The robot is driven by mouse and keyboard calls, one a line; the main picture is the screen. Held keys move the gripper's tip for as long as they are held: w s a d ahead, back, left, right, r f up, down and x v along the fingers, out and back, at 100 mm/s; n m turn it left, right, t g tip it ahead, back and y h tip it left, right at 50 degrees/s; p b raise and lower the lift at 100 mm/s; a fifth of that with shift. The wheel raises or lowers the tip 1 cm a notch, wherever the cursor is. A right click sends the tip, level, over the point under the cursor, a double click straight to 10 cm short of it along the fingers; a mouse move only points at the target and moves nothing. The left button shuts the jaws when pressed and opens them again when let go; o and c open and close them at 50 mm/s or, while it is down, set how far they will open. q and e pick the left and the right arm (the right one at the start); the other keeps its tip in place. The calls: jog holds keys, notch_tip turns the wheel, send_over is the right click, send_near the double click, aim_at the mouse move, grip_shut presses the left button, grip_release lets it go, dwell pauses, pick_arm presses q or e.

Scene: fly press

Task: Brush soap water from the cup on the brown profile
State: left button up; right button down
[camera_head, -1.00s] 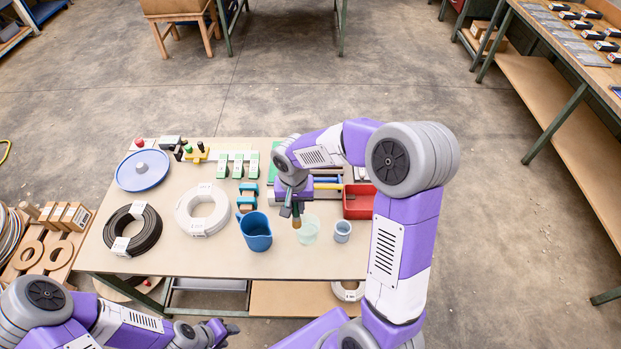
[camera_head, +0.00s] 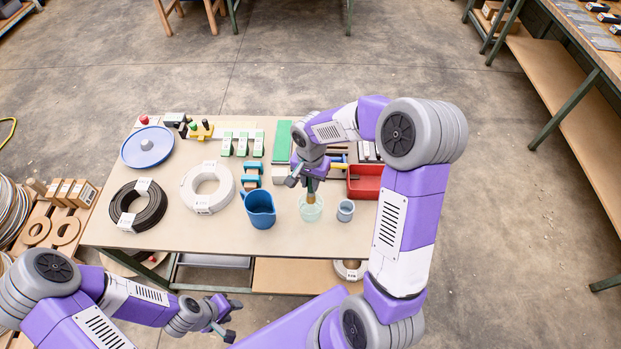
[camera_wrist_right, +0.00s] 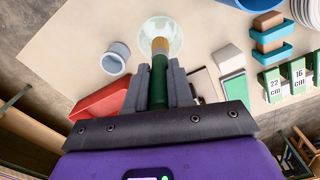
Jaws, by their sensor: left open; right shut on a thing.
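My right gripper (camera_head: 309,172) is shut on a brush with a green handle (camera_wrist_right: 159,82) and tan bristles (camera_wrist_right: 160,46). The brush points down at the pale green translucent cup (camera_head: 311,211), which also shows in the wrist view (camera_wrist_right: 174,32). The bristles overlap the cup's mouth; I cannot tell how deep they reach. A very dark brown or black coil (camera_head: 120,202) with white labels lies at the table's left; it looks like the brown profile. My left gripper (camera_head: 234,319) is open and empty, in front of the table's front edge.
A blue jug (camera_head: 258,212) stands left of the cup, and a small grey-blue cup (camera_head: 345,211) right of it. A white coil (camera_head: 189,190) lies between the dark coil and the jug. A red bin (camera_head: 366,182) is behind right. The table's front strip is clear.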

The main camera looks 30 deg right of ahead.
aim_at(311, 193)
jog(key=shift+f+b, duration=2.85)
jog(key=shift+f, duration=0.6)
jog(key=shift+r, duration=0.2)
jog(key=shift+r+p, duration=3.5)
jog(key=shift+r, duration=1.35)
jog(key=shift+r+p, duration=1.5)
jog(key=shift+r, duration=0.5)
jog(key=shift+f, duration=0.1)
